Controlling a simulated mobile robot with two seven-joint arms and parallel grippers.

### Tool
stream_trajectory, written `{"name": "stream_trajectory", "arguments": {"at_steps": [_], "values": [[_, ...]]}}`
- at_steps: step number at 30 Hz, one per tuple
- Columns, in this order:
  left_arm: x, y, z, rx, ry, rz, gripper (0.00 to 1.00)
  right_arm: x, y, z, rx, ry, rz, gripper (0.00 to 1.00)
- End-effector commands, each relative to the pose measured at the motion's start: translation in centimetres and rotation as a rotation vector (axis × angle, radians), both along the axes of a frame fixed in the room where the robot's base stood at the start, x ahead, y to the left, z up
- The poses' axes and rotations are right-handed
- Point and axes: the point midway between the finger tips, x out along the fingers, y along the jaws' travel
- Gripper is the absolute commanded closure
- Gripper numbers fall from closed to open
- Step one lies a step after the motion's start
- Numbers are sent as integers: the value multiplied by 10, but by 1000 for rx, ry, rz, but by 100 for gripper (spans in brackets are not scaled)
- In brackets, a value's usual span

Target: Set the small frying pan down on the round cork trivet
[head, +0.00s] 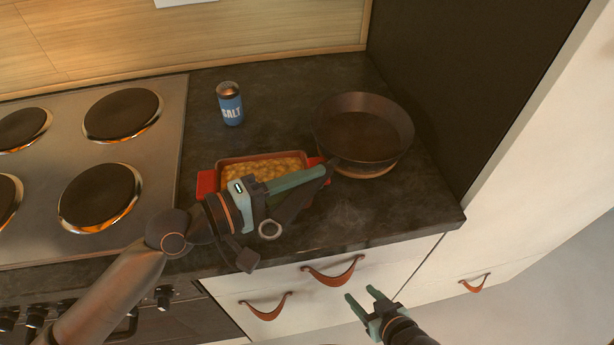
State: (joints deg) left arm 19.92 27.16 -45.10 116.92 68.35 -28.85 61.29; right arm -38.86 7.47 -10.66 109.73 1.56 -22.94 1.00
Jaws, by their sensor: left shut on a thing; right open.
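The small frying pan (362,130) is dark and round, at the right of the counter. The round cork trivet (367,173) shows only as a tan edge under the pan's near side. The pan hides the rest, and I cannot tell whether the pan touches it. The pan looks roughly level. My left gripper (322,174) is shut on the pan's dark handle, which runs toward the lower left and ends in a ring (270,229). My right gripper (362,300) is open and empty, in front of the drawers and below the counter edge.
A red baking dish (207,184) of food stands left of the pan, partly behind my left gripper. A blue salt can (230,104) stands behind it. The hob (150,160) is at the left. A dark panel (470,80) bounds the counter (425,205) at the right.

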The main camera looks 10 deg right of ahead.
Motion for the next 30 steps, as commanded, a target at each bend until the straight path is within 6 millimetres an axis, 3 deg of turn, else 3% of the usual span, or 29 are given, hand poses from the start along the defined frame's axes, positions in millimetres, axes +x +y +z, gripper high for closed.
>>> {"name": "stream_trajectory", "arguments": {"at_steps": [23, 24, 30], "values": [[0, 0, -5, -6, -4, 1, 100, 1, 1, -4, 2, -5, 2, 45], [0, 0, -5, -6, -4, 1, 74, 2, 1, -4, 2, -5, 2, 45], [0, 0, -6, -4, -3, 1, 52, 2, 1, -3, 2, -6, 2, 45]]}}
